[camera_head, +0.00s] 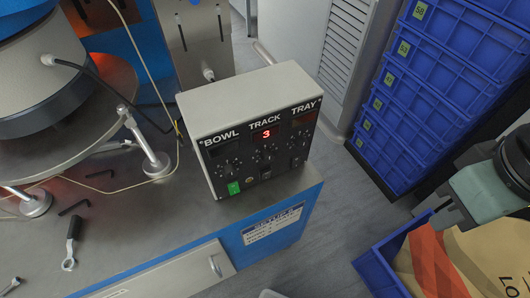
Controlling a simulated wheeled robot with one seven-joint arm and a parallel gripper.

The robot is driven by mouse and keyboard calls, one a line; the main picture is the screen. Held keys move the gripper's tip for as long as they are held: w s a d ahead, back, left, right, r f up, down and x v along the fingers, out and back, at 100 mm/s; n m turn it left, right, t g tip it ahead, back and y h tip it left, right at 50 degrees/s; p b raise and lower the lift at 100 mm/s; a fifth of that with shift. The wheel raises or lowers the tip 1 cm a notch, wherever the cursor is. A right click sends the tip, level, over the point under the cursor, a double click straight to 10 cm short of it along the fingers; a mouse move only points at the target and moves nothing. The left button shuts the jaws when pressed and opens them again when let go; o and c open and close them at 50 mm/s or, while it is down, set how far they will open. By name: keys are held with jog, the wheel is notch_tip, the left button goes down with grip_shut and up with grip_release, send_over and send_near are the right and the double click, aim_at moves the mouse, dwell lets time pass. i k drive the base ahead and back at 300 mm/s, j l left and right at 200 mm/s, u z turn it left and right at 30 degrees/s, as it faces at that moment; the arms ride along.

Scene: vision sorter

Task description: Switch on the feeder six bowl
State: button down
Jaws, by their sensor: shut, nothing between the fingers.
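A grey control box (250,135) stands on the bench, its front labelled BOWL, TRACK and TRAY. The BOWL section (222,145) is at the left with a dark display. A green switch (233,187) is at its foot; I cannot tell its position. The TRACK display (266,133) shows a red 3. Dark switches sit under TRACK (265,175) and TRAY (294,162). A round metal feeder (45,55) is at the upper left, partly cut off. My gripper (440,220) is shut and empty at the right, well away from the control box, partly out of frame.
Blue crates (440,80) are stacked at the upper right. A blue bin (385,265) with a cardboard piece stands below my gripper. A wrench (71,242) and hex keys lie on the grey bench (130,225). Cables run behind the control box. Grey floor (330,215) is clear between bench and crates.

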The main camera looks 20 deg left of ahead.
aim_at(234, 188)
jog(key=j+u, duration=0.2)
jog(key=u, duration=0.2)
jog(key=i+j+u, duration=0.1)
jog(key=u, duration=0.25)
jog(key=j+u, duration=0.4)
jog(key=k+l, duration=0.15)
jog(key=l, duration=0.2)
jog(key=k+l, duration=0.15)
jog(key=l, duration=0.2)
jog(key=k+l, duration=0.2)
jog(key=l, duration=0.15)
